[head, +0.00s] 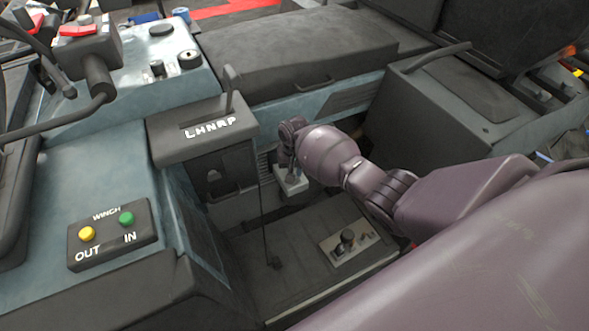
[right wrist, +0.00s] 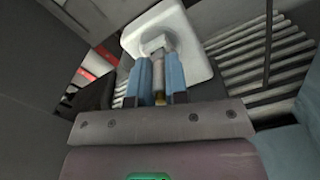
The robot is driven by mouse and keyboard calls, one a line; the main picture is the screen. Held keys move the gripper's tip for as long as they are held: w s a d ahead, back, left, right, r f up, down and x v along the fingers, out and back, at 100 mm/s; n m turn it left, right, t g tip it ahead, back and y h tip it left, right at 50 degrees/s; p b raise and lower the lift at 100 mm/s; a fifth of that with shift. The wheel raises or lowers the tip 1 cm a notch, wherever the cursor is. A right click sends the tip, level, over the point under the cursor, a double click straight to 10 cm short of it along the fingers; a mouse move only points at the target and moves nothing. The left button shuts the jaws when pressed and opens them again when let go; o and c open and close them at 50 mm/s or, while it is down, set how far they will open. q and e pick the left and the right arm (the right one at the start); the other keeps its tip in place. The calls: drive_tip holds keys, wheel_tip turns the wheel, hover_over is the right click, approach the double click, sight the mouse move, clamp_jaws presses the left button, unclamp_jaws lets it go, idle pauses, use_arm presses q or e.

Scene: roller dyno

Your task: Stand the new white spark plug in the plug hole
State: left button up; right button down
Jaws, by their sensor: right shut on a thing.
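My right gripper (head: 289,160) reaches in from the right, just over a pale grey-white block (head: 291,183) below the gear lever box. In the right wrist view its two blue fingers (right wrist: 159,72) are shut on a small part with a metal and brass-coloured body, apparently the spark plug (right wrist: 159,76). The block, seen there as a white square piece (right wrist: 195,50), lies right beyond the fingertips. The plug's far end meets a pale recess or fitting in its middle. I cannot tell whether the plug is inside the hole. My left gripper is not in view.
The gear lever box (head: 205,128) overhangs on the left. A thin upright rod (head: 264,215) stands left of my arm. A metal plate (head: 350,243) with a dark knob lies on the floor. A winch button box (head: 112,234) sits at the lower left.

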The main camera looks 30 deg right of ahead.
idle(0.4)
drive_tip(key=c, duration=1)
unclamp_jaws()
drive_tip(key=shift+c, duration=0.2)
